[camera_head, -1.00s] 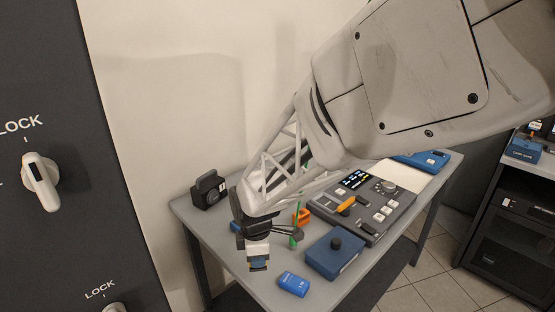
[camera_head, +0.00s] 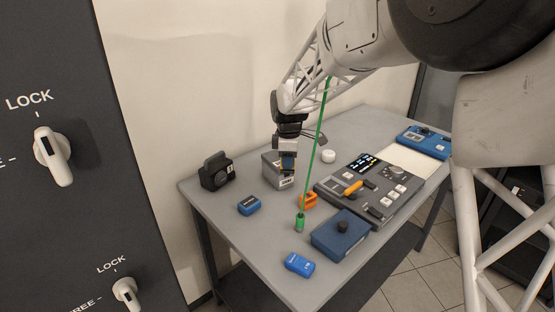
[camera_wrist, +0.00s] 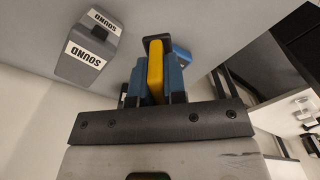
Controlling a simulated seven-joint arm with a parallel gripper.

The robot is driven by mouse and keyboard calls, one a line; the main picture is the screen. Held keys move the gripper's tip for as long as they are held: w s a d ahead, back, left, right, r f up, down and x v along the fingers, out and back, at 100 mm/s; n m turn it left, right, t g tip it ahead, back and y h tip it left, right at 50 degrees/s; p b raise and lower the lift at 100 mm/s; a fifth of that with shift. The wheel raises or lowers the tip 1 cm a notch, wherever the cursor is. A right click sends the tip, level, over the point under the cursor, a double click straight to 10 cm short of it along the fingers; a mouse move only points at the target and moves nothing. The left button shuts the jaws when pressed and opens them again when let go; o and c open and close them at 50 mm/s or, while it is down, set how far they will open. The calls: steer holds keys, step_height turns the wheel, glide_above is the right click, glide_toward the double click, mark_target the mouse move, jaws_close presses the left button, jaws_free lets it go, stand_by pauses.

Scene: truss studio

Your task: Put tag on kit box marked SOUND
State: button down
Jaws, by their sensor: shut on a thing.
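My gripper (camera_head: 288,163) is shut on a narrow yellow piece, seemingly the tag (camera_wrist: 155,72), between its blue fingers. In the head view it hangs just in front of and over the grey kit box (camera_head: 271,170), partly covering it. In the wrist view the kit box (camera_wrist: 88,66) is at upper left, with white SOUND labels appearing upside down. The box is to the left of the fingers there, and the held piece looks apart from it. The far end of the held piece is hidden by a dark part.
A black camera-like device (camera_head: 215,172), blue blocks (camera_head: 249,205) (camera_head: 300,265), an orange piece (camera_head: 308,201), a blue box (camera_head: 339,235) and a grey console (camera_head: 368,194) occupy the table (camera_head: 225,240).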

stand_by(0.3)
glide_above(277, 159)
steer(key=shift+w+f, duration=0.15)
steer(key=shift+f, duration=0.65)
stand_by(0.4)
steer(key=shift+f, duration=1.75)
steer(key=shift+f, duration=0.15)
steer(key=c, duration=1.2)
jaws_free()
steer(key=shift+o, duration=0.2)
